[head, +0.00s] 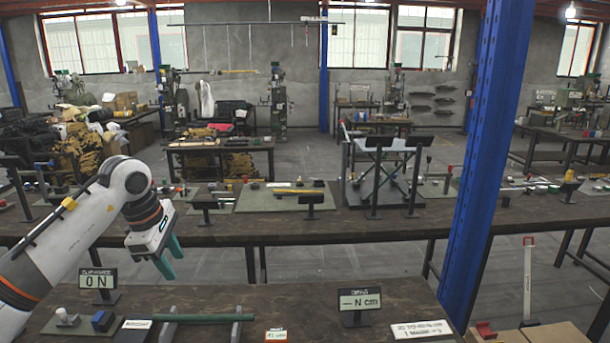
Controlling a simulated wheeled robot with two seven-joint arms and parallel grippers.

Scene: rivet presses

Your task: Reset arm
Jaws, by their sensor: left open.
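My left arm comes in from the left in the head view. Its left gripper (169,258) has teal fingers that point down and are apart, with nothing between them. It hangs in the air above the near workbench, just right of a display reading "0 N" (98,280). My right gripper does not show in this view.
A blue post (487,165) stands at right. A long bench (330,228) with tools lies behind.

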